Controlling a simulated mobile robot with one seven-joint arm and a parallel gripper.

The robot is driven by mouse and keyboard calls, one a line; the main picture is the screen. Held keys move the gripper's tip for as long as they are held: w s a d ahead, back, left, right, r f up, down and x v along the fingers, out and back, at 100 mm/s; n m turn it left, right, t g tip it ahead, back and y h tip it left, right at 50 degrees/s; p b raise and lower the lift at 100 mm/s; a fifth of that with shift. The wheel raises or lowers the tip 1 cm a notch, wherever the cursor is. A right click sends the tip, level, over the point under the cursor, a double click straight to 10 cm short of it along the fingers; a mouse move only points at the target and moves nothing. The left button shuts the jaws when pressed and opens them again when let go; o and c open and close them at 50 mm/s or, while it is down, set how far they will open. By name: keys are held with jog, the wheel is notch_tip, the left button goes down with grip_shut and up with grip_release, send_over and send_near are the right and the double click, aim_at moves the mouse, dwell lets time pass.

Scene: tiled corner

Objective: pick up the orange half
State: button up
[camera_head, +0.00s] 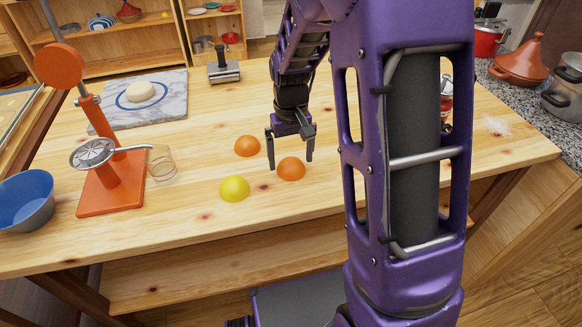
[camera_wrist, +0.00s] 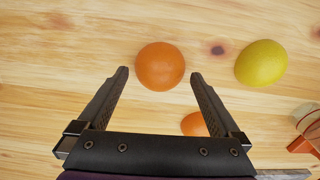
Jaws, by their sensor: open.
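Two orange fruit pieces with rounded tops lie on the wooden table; any cut faces are hidden. The nearer one (camera_head: 291,168) is just beyond my fingertips in the wrist view (camera_wrist: 160,64). The other orange piece (camera_head: 247,146) lies to its left and farther back. It shows in the wrist view (camera_wrist: 194,124) partly hidden behind my gripper's body. My gripper (camera_head: 290,161) points down above the nearer piece, open and empty. Its two fingers (camera_wrist: 159,74) are spread about that piece's sides in the picture; their height above the table is hard to tell.
A yellow fruit (camera_head: 234,188) lies left of the nearer orange piece. An orange lever press (camera_head: 112,190), a glass (camera_head: 161,164) and a blue bowl (camera_head: 24,200) stand at the left. A marble board with dough (camera_head: 139,92) lies behind. The table's right front is clear.

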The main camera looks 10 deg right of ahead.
jog(key=shift+f, duration=0.8)
jog(key=c, duration=1.1)
jog(key=shift+r, duration=0.1)
